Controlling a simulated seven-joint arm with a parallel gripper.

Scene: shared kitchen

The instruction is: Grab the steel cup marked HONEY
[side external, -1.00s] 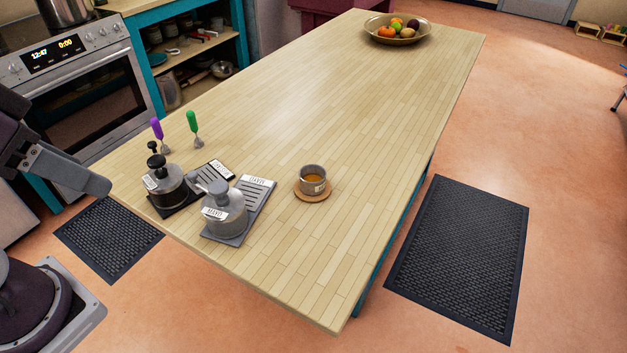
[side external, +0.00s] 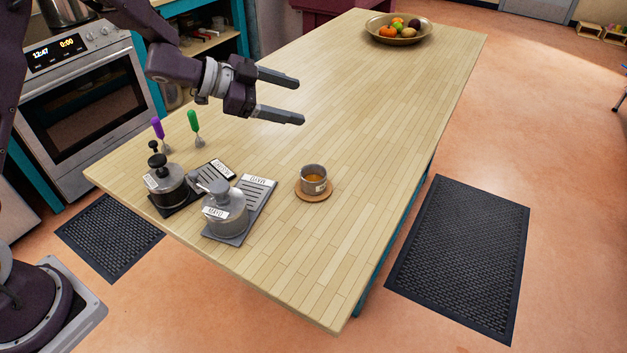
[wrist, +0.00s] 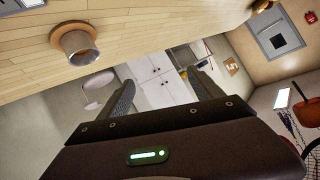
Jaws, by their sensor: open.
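A steel cup (side external: 313,180) with amber contents stands upright on a round wooden coaster (side external: 313,196) on the counter. A small label shows on its side, too small to read for sure. It also shows in the wrist view, where the cup (wrist: 80,47) is at the upper left, outside the jaws. My gripper (side external: 301,101) is open and empty, above the counter, behind and a little left of the cup in the side view. In the wrist view my gripper (wrist: 160,84) has its two fingers apart with nothing between them.
A grey lidded pot marked MAYO (side external: 224,212) stands on a slotted tray (side external: 258,196) left of the cup. A second, black-topped pot (side external: 166,184) is farther left. Purple (side external: 157,128) and green (side external: 193,121) handled tools stand behind. A fruit bowl (side external: 399,37) is at the far end.

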